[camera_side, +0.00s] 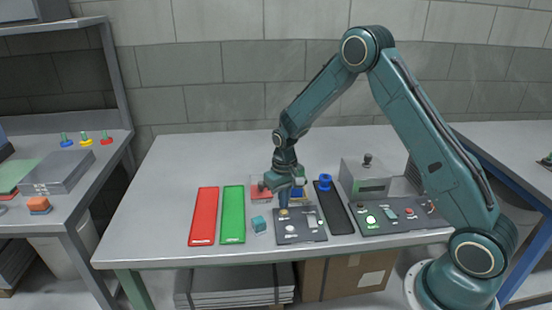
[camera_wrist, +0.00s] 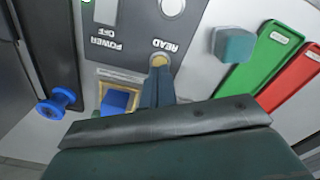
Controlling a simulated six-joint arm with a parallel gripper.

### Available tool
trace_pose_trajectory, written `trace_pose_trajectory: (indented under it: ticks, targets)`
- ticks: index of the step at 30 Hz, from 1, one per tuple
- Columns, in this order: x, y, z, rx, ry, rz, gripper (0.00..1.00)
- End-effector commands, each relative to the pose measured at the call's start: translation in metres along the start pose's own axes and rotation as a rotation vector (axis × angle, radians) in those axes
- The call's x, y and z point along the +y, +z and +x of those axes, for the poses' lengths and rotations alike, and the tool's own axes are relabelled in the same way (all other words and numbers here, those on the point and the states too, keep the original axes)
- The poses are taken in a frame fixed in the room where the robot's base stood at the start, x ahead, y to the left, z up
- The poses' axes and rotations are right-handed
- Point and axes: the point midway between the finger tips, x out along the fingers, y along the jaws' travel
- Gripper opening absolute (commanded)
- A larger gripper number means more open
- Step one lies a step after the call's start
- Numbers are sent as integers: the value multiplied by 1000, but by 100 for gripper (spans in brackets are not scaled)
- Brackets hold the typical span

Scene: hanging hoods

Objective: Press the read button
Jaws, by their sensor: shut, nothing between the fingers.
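A dark grey panel (camera_side: 312,238) lies at the front middle of the table; in the wrist view its face (camera_wrist: 130,12) carries the labels READ and POWER OFF, upside down. The yellowish read button (camera_wrist: 158,60) is beside the READ label and partly hidden by my fingertips. My gripper (camera_side: 283,208) is shut and empty, pointing down over the panel's back left part. In the wrist view its fingers (camera_wrist: 158,78) end right at the button. Whether they touch it or press it in, I cannot tell.
A teal cube (camera_side: 258,224), green strip (camera_side: 233,214) and red strip (camera_side: 203,216) lie left of the panel. Another control panel (camera_side: 385,228) and a grey box (camera_side: 365,186) are farther right.

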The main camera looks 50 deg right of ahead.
Motion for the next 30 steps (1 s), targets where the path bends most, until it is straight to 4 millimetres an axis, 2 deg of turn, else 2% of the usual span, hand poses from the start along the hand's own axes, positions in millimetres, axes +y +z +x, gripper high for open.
trace_pose_trajectory:
  ticks: [18,29,30]
  targets:
    - [0,0,-43,2,0,0,0]
    - [0,0,-48,0,0,0,0]
    - [0,0,-48,0,0,0,4]
